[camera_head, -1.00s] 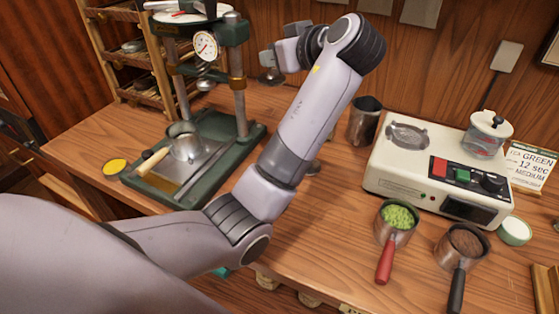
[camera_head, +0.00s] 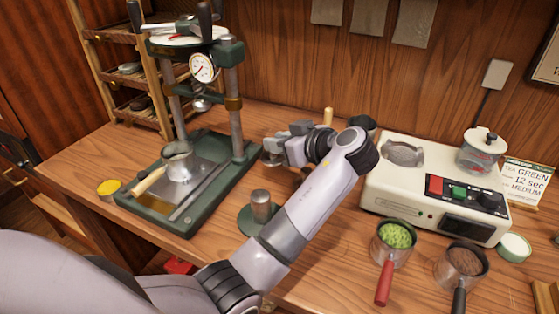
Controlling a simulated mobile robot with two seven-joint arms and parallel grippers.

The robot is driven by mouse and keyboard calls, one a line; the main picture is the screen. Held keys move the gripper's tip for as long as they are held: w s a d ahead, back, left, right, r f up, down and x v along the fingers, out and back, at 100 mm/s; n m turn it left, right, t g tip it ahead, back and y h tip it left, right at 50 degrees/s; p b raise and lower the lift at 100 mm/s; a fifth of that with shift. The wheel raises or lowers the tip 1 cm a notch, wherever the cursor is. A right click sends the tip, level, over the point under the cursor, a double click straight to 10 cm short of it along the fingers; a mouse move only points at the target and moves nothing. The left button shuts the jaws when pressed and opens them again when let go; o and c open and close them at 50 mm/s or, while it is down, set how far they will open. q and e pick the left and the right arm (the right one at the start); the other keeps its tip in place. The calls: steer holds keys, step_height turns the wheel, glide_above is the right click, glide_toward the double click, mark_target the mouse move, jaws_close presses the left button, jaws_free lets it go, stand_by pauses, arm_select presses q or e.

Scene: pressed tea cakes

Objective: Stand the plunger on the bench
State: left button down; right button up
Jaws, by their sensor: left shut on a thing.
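My left gripper (camera_head: 277,147) is shut, low over the bench (camera_head: 330,255) just right of the press. The small grey metal piece (camera_head: 271,160) at its jaws appears to be the plunger. Most of it is hidden by the fingers, and I cannot tell whether its foot touches the wood. My left forearm crosses the middle of the view. My right gripper is not in view.
The green press (camera_head: 237,95) stands left, with a small pot (camera_head: 178,160) on its bed. A metal cylinder on a green base (camera_head: 261,207) stands beside my forearm. A wooden handle (camera_head: 328,116) rises behind the gripper. The cream machine (camera_head: 400,185) and two handled cups are right.

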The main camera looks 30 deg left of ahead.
mark_target(279, 161)
arm_select(q)
step_height(279, 161, down, 5)
steer(key=shift+f, duration=0.15)
stand_by(0.3)
steer(key=shift+f, duration=0.2)
steer(key=c, duration=0.9)
jaws_free()
steer(key=shift+r, duration=0.1)
steer(key=shift+c, duration=0.2)
steer(key=shift+r, duration=0.15)
